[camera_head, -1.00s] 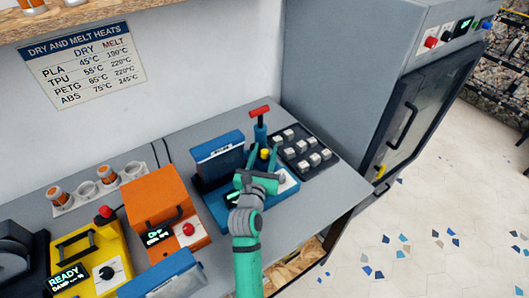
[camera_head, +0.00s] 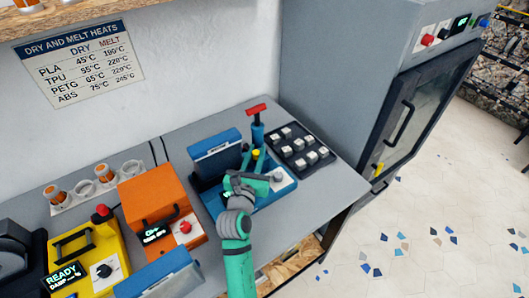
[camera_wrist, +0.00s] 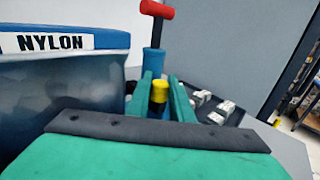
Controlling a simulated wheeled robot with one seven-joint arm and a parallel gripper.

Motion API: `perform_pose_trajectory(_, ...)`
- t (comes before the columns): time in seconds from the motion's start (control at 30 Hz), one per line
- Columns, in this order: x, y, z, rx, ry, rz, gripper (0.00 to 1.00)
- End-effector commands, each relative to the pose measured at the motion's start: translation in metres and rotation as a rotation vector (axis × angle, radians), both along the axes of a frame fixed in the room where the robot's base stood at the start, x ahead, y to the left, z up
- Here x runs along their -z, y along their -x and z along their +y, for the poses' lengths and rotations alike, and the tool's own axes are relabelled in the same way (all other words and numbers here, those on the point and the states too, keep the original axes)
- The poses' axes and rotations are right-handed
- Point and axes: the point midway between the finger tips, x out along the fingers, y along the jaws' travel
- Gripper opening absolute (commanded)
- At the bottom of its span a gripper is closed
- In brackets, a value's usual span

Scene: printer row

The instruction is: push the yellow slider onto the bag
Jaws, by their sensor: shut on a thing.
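The yellow slider (camera_head: 256,153) is a small knob on a dark post, seen at the blue sealer in the head view. It also shows between my fingers in the wrist view (camera_wrist: 159,92). My gripper (camera_head: 258,160) is shut on it, with one green finger on each side. The bag (camera_wrist: 60,90) is bluish and cloudy, with a blue top strip labelled NYLON. It stands upright to the left of the slider, and a gap shows between them. In the head view the bag (camera_head: 215,155) stands at the back of the sealer; my gripper and wrist hide part of the sealer.
A red T-handle (camera_head: 256,108) on a blue post stands behind the slider. A dark tray (camera_head: 300,147) of pale blocks lies to the right. An orange dryer (camera_head: 153,195) stands left. A tall grey cabinet (camera_head: 335,80) closes off the right.

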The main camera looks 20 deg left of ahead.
Motion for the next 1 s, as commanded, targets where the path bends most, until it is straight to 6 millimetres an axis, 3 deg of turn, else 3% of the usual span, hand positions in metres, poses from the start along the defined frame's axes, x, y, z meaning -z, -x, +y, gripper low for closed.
perform_pose_trajectory(0.17,0.001,0.004,0.004,-0.010,-0.001,0.001,0.00)
perform_pose_trajectory(0.2,0.001,0.004,0.005,-0.010,-0.001,0.001,0.29)
perform_pose_trajectory(0.27,0.001,0.004,0.004,-0.010,-0.001,0.002,0.39)
perform_pose_trajectory(0.67,0.002,0.010,0.001,-0.007,0.001,0.003,0.39)
perform_pose_trajectory(1.0,0.002,0.066,-0.010,-0.008,0.001,0.003,0.39)
